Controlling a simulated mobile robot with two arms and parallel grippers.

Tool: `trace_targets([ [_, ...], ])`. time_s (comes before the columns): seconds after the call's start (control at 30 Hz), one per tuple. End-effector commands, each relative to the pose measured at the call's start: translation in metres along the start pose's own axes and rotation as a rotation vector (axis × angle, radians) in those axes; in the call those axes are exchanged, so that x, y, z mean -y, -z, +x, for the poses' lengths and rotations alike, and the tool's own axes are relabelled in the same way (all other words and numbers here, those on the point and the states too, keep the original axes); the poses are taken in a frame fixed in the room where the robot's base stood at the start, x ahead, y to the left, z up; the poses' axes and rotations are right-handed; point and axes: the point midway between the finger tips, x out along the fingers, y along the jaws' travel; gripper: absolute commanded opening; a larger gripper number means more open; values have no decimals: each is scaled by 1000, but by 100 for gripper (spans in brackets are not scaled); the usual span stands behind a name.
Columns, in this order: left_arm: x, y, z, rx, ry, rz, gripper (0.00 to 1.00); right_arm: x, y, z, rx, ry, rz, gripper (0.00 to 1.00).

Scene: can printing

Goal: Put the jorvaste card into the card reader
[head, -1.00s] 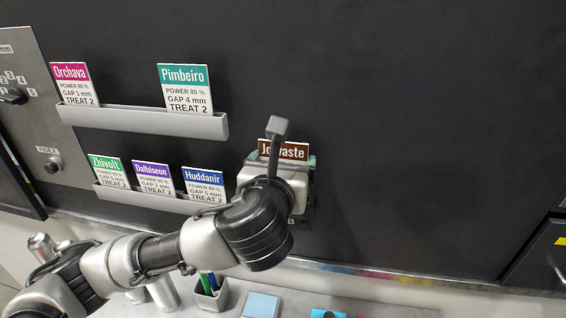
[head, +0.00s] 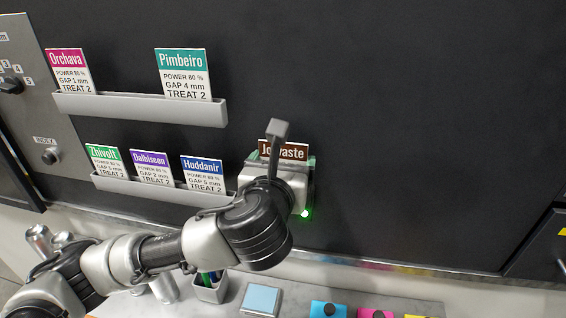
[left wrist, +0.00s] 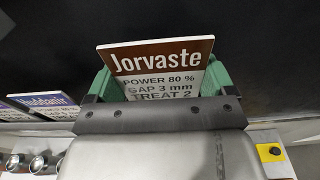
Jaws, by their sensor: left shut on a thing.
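The Jorvaste card (head: 284,150), brown-topped with white below, is upright in front of the dark panel. It also shows in the left wrist view (left wrist: 160,62), reading power 80 %, gap 3 mm, treat 2. My left gripper (head: 283,163) is shut on the card, its green fingers at the card's two side edges. The card's lower part is hidden by the gripper. A green light (head: 305,213) glows just below and right of the gripper. The card reader is mostly hidden behind the gripper, so the card's seat in it cannot be seen. My right gripper is not in view.
An upper rack (head: 140,108) holds the Orchava and Pimbeiro cards. A lower rack (head: 150,190) holds Zhivolt, Dalbiseon and Huddanir. A counter below holds a pen cup (head: 210,290), cans and coloured pads. The panel to the right is bare.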

Motion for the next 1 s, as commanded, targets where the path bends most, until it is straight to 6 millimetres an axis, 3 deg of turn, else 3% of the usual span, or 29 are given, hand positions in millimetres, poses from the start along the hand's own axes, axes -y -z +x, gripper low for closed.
trace_targets([
  [0.4, 0, 11, 2, 0, 0, 0, 61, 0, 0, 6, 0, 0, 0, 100],
  [0.43, 0, 11, 2, 0, 0, 0, 87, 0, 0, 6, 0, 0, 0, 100],
  [0.53, 0, 10, 2, 0, 0, 0, 100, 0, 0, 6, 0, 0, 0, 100],
  [0.83, 0, 11, -4, 1, 2, 0, 100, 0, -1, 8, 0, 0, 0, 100],
  [1.0, 1, 13, -30, 4, 5, 0, 100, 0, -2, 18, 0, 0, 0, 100],
])
